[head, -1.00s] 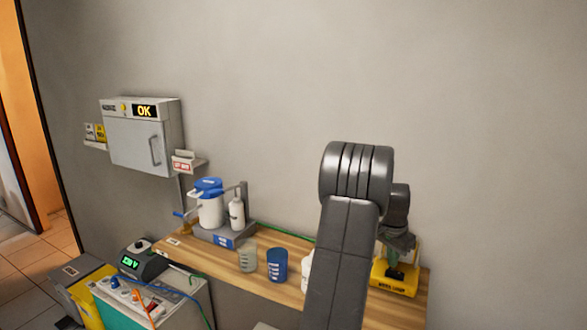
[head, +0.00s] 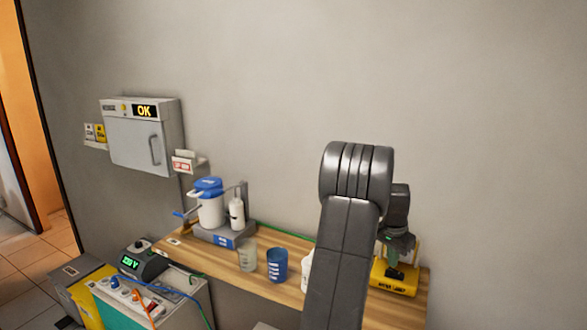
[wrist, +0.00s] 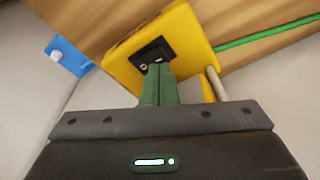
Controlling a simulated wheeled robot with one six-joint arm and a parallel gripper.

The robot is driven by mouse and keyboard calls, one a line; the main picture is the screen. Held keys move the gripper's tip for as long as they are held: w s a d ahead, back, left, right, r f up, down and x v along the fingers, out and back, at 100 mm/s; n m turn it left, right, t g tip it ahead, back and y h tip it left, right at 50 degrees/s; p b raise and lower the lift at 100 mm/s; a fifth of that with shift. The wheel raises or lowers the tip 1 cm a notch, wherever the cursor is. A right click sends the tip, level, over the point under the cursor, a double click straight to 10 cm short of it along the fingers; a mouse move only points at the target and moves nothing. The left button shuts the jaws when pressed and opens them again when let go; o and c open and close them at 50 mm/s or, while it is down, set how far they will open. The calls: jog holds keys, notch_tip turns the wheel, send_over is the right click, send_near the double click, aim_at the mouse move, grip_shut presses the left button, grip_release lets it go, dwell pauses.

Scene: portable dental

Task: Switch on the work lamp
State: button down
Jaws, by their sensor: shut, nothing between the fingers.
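The work lamp (head: 405,289) is a yellow unit with a dark label on its front, at the right end of the wooden bench. In the wrist view its yellow body (wrist: 195,48) carries a black switch (wrist: 152,50) in a dark square frame. My gripper (wrist: 158,68) is shut and empty, its green fingers together. The fingertips overlap the switch's near edge in the picture; I cannot tell whether they touch it. In the head view my gripper (head: 394,270) is just above the lamp, and my arm hides part of the bench. I see no glow from the lamp.
A blue cup (head: 277,266) and a clear cup (head: 247,255) stand on the bench (head: 215,258), left of my arm. A white item beside my arm is partly hidden. A green cable (wrist: 270,38) runs along the bench. The wall rises close behind.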

aim_at(390, 270)
jog(key=shift+f+b, duration=0.5)
jog(key=shift+f, duration=0.4)
jog(key=shift+r, duration=0.1)
jog(key=shift+r+p, duration=2.6)
jog(key=shift+r, duration=0.9)
jog(key=shift+a, duration=0.1)
